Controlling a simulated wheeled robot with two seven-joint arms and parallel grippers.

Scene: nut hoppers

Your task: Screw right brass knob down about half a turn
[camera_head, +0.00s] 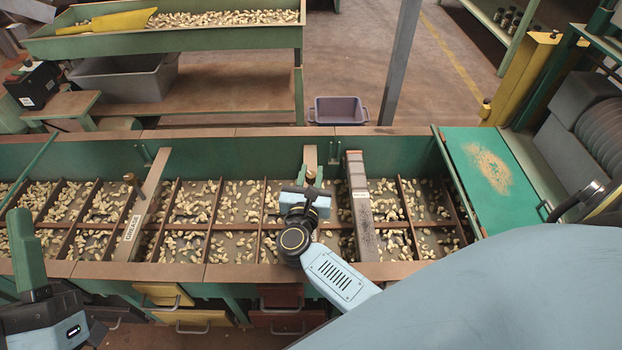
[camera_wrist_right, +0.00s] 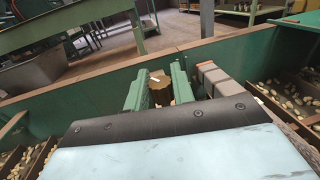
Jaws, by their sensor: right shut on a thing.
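The right brass knob (camera_wrist_right: 160,88) shows in the right wrist view as a dark brown-gold piece between two green fingers. My right gripper (camera_head: 310,178) is over the hopper trough in the head view and is shut on this knob. The end of a tan bar (camera_head: 310,154) shows just beyond the gripper.
The green trough (camera_head: 230,154) has several compartments of nuts. A dark segmented bar (camera_head: 358,190) lies across it close to the right of my right gripper. A green plate (camera_head: 485,175) is at the right end. A grey bin (camera_head: 123,80) and a purple bin (camera_head: 338,110) stand behind.

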